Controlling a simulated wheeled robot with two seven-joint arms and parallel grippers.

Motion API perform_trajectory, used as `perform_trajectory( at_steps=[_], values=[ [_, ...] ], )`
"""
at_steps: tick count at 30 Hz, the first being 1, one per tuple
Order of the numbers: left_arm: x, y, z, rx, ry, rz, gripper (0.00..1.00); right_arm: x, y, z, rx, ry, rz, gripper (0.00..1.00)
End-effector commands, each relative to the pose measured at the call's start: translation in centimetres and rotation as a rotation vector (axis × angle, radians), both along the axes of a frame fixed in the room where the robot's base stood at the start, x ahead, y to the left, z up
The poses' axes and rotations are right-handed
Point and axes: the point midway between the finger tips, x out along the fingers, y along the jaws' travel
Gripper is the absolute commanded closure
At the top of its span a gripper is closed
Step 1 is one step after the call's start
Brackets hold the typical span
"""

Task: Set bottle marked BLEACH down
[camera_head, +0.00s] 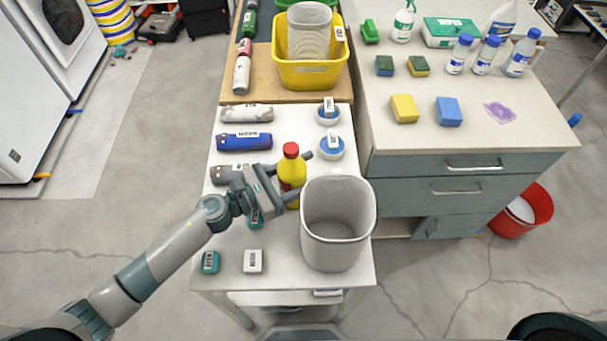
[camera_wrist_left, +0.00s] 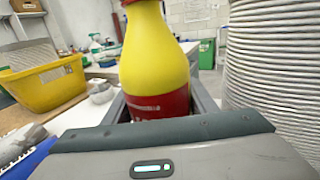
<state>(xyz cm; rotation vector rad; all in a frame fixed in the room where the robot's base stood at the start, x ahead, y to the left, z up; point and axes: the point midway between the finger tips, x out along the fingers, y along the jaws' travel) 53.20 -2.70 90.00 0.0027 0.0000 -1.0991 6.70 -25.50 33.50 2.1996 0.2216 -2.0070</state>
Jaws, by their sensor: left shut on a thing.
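The yellow bottle (camera_head: 291,170) has a red cap and stands upright near the middle of the white table (camera_head: 232,205). It also shows close up in the left wrist view (camera_wrist_left: 158,55), with a red label whose writing I cannot read. My left gripper (camera_head: 291,186) comes in from the left and is shut on the bottle's body. The gripper and the bin's rim hide the bottle's base, so I cannot tell whether it touches the tabletop. The right gripper is out of view.
A tall grey-white bin (camera_head: 335,245) stands just right of the bottle. Rolled bags, including a blue one (camera_head: 245,136), lie at the left. Two blue-rimmed round items (camera_head: 331,148) sit behind. A white box (camera_head: 253,261) and a teal one (camera_head: 210,262) are in front.

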Motion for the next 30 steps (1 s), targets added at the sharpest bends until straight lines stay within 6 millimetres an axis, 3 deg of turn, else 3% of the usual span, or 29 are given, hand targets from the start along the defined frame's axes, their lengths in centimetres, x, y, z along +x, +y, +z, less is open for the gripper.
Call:
perform_trajectory(
  at_steps=[7, 19, 30],
  values=[
    [0.0, 0.0, 2.6, -0.001, -0.007, -0.003, 0.94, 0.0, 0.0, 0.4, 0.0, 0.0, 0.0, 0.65],
    [0.1, 0.0, 8.7, -0.001, -0.007, -0.002, 0.94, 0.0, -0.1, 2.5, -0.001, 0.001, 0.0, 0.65],
    [0.0, 0.0, 10.0, -0.003, -0.003, -0.001, 0.94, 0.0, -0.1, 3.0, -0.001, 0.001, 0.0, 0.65]
  ],
)
